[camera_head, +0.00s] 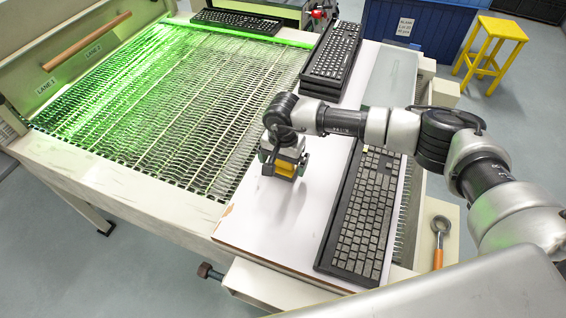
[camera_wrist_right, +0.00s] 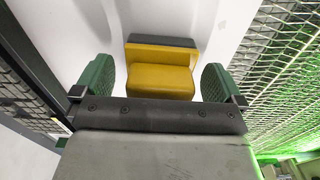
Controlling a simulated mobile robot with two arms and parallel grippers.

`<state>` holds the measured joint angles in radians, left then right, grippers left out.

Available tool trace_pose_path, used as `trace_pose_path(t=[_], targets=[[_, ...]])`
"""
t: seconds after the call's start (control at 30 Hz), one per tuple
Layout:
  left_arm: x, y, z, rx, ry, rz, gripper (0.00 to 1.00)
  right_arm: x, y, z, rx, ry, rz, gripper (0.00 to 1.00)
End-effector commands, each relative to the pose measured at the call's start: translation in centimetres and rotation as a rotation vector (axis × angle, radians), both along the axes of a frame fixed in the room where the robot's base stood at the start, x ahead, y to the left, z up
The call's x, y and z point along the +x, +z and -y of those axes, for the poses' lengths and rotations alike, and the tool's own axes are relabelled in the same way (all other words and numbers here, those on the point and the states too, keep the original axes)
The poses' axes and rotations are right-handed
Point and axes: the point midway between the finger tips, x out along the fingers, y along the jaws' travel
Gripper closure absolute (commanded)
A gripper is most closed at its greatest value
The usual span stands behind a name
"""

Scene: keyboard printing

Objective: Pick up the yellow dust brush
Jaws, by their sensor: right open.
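The yellow dust brush (camera_wrist_right: 160,75) shows in the right wrist view as a yellow block with a dark grey strip along its far edge. It sits on the white board between the two green fingertips of my right gripper (camera_wrist_right: 158,84), with a gap at each side. In the head view the brush (camera_head: 285,168) is partly hidden under my right gripper (camera_head: 284,163), which points down over it. My right gripper is open. My left gripper is not in view.
A black keyboard (camera_head: 365,210) lies just right of the brush on the white board (camera_head: 262,222). Stacked keyboards (camera_head: 333,52) stand behind. The green-lit wire conveyor (camera_head: 170,110) is at left. An orange-handled tool (camera_head: 438,245) lies at the right.

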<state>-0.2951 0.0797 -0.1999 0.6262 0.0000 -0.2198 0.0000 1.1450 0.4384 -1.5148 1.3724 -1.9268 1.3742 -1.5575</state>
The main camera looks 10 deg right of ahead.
Motion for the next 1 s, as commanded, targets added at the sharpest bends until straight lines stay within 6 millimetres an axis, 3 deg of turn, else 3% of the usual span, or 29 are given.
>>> trace_pose_path(t=[0.17,0.53,0.83,1.0], targets=[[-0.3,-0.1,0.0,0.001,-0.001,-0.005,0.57,0.0,0.0,0.0,-0.001,0.000,0.001,0.00],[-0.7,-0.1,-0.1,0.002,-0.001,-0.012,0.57,0.0,0.0,0.0,-0.001,0.000,0.001,0.55],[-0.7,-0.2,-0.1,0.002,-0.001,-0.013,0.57,0.1,0.2,0.0,0.000,0.000,0.001,0.55],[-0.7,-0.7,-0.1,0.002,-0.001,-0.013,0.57,0.1,1.6,0.0,0.001,0.001,0.004,0.55]])
